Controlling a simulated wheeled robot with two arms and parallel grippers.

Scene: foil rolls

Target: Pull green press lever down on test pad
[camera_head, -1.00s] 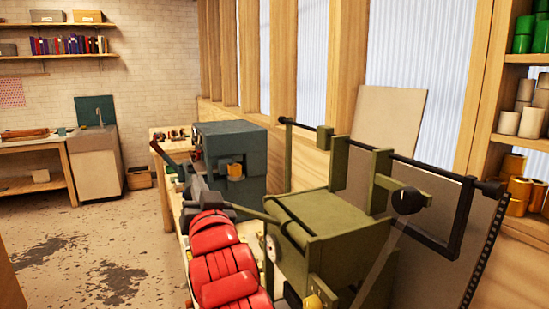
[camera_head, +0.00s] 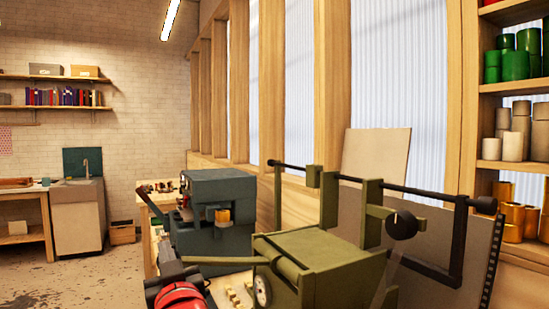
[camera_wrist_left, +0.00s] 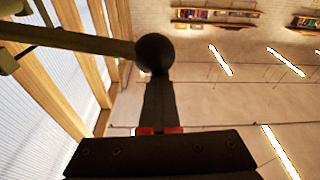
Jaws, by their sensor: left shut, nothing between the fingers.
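The olive-green press (camera_head: 318,262) stands at lower centre right in the head view. A thin green lever (camera_head: 225,260) reaches left from it, almost level. In the left wrist view the lever (camera_wrist_left: 75,38) ends in a black ball knob (camera_wrist_left: 155,53). My left gripper (camera_wrist_left: 157,90) is shut and empty, its fingers pointing at the knob. The fingertips lie at or just below the knob in that picture; I cannot tell whether they touch. In the head view my left gripper (camera_head: 168,252) is at the lever's left end. The test pad cannot be made out. My right gripper is not in view.
A blue-grey machine (camera_head: 210,205) stands on the bench behind the lever. A black bar frame (camera_head: 455,240) and a dark round knob (camera_head: 402,225) rise at the press's right. Shelves with rolls (camera_head: 515,130) stand far right. Open floor (camera_head: 75,275) lies left.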

